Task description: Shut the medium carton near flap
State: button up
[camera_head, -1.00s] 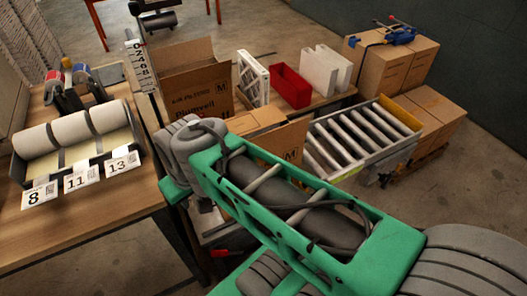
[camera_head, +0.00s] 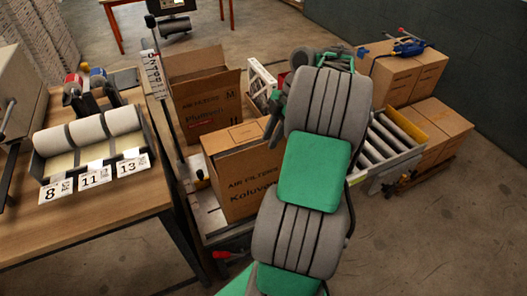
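An open brown carton (camera_head: 197,125) marked with an M stands on the bench in the middle left of the head view. Its far flap (camera_head: 193,62) stands up. The printed panel facing me rises high, and I cannot tell where its near flap begins. A second brown carton (camera_head: 243,183), printed AIR FILTERS, stands in front of it, with its top looking shut. My gripper (camera_head: 273,115) is just right of the open carton and above the second carton's right side. My arm hides part of it, so its opening and any contact are unclear.
A roller conveyor (camera_head: 388,142) lies right of my arm, with stacked cartons (camera_head: 403,75) beyond. A white-framed filter (camera_head: 262,80) stands behind my gripper. A wooden table (camera_head: 95,215) with label rolls (camera_head: 88,133) is at the left. The floor at right is clear.

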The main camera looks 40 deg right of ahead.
aim_at(263, 162)
jog(key=b+x, duration=0.1)
jog(key=x, duration=0.5)
jog(key=shift+a+f, duration=0.15)
jog(key=shift+f, duration=0.05)
jog(key=shift+c, duration=0.4)
grip_shut()
dwell(0.6)
